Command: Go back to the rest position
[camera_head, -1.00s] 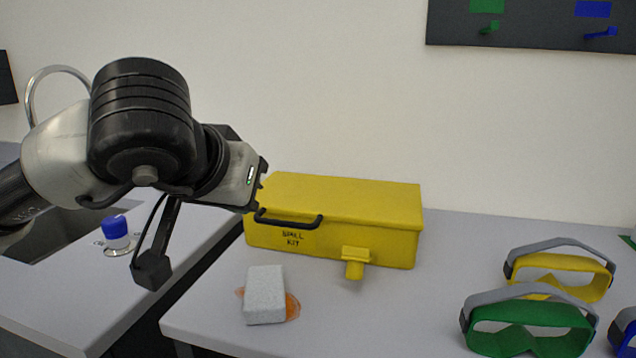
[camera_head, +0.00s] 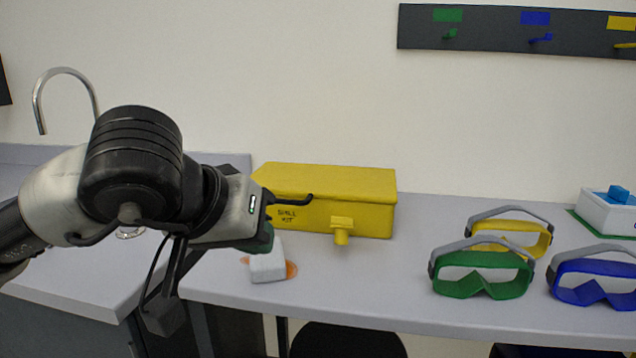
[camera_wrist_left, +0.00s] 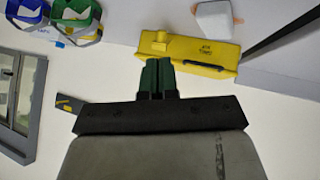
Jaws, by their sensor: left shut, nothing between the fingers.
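My left gripper (camera_head: 268,238) is raised in front of the yellow spill kit (camera_head: 345,205) in the head view and covers its left end. In the left wrist view the gripper's green fingers (camera_wrist_left: 157,76) are together, with nothing between them. The spill kit also shows in the left wrist view (camera_wrist_left: 190,52), past the fingertips. My right gripper is in neither view.
A white block (camera_head: 267,267) lies on an orange spill (camera_head: 291,269) on the grey bench (camera_head: 370,290). Green (camera_head: 470,287), yellow (camera_head: 535,236) and blue goggles (camera_head: 590,293) sit at the right. A peg board (camera_head: 500,28) hangs above. A faucet (camera_head: 66,70) stands at the left.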

